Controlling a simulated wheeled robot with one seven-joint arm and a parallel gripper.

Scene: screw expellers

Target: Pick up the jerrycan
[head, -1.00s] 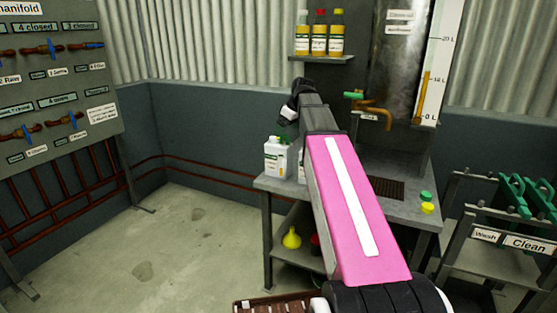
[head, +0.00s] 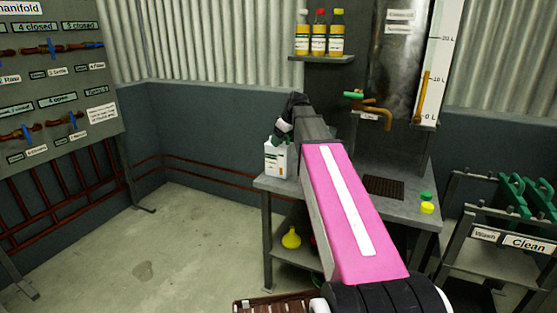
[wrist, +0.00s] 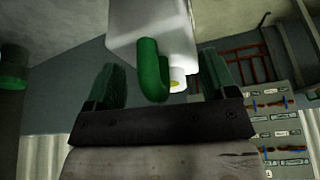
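My gripper (head: 282,132) is just above the jerrycan's top in the head view. In the wrist view my gripper (wrist: 166,78) is open, one green finger on each side of the handle and spout with gaps. I cannot tell how deep the fingers reach around the handle.
The bench (head: 410,207) holds a dark grate (head: 384,187) and green and yellow caps (head: 427,207). A brass tap (head: 372,116) and a shelf with bottles (head: 319,40) are behind. A yellow funnel (head: 291,238) sits below. A green cylindrical thing (wrist: 12,68) is at the wrist view's left.

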